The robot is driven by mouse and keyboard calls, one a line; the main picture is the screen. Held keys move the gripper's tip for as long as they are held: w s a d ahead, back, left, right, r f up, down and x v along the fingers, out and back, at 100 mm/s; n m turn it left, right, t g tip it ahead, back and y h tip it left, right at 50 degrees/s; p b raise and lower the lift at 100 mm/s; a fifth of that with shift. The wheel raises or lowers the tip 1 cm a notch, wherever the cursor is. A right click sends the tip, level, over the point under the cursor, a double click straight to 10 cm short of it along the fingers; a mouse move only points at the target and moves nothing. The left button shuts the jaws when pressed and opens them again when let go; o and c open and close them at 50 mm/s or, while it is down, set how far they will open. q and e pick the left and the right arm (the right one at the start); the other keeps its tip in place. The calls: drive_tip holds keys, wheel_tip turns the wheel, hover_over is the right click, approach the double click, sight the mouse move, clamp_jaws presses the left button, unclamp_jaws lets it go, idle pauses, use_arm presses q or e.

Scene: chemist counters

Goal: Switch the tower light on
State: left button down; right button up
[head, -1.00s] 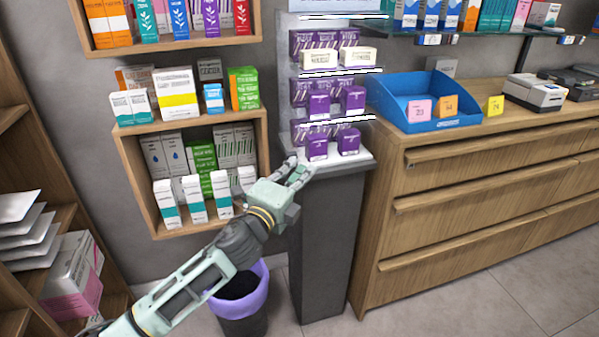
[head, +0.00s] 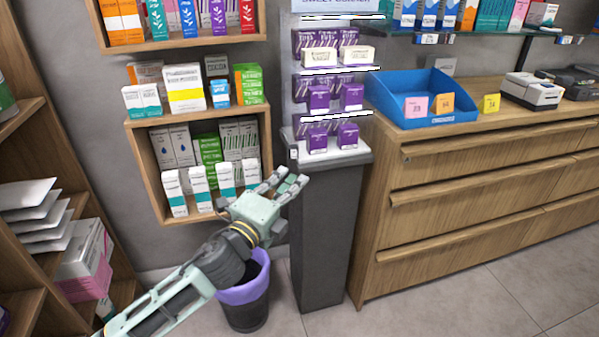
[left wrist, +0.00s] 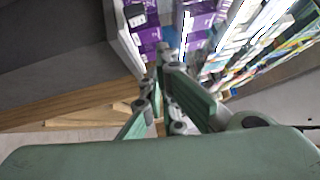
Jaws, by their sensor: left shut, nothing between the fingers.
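The tower is a narrow grey column (head: 327,235) with a white ledge (head: 358,155) and lit-looking shelves of purple boxes (head: 348,136) above it. Bright white lines run along its shelf edges (head: 335,115). A small white switch-like piece (head: 294,154) is at the left front corner of the ledge. My left gripper (head: 286,181) is shut and empty, just left of the column and below the ledge. In the left wrist view, the gripper (left wrist: 163,76) points towards the purple boxes (left wrist: 150,38) and the white ledge (left wrist: 122,42). My right gripper is out of view.
A wooden wall shelf (head: 158,190) with cartons hangs left of the tower. A bin with a purple liner (head: 245,290) stands on the floor below my arm. A wooden drawer counter (head: 470,190) with a blue tray (head: 425,118) stands close on the right.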

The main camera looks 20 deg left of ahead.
use_arm(q)
drive_tip(key=s, duration=0.3)
drive_tip(key=shift+s+a+r, duration=0.25)
drive_tip(key=shift+s+r, duration=0.05)
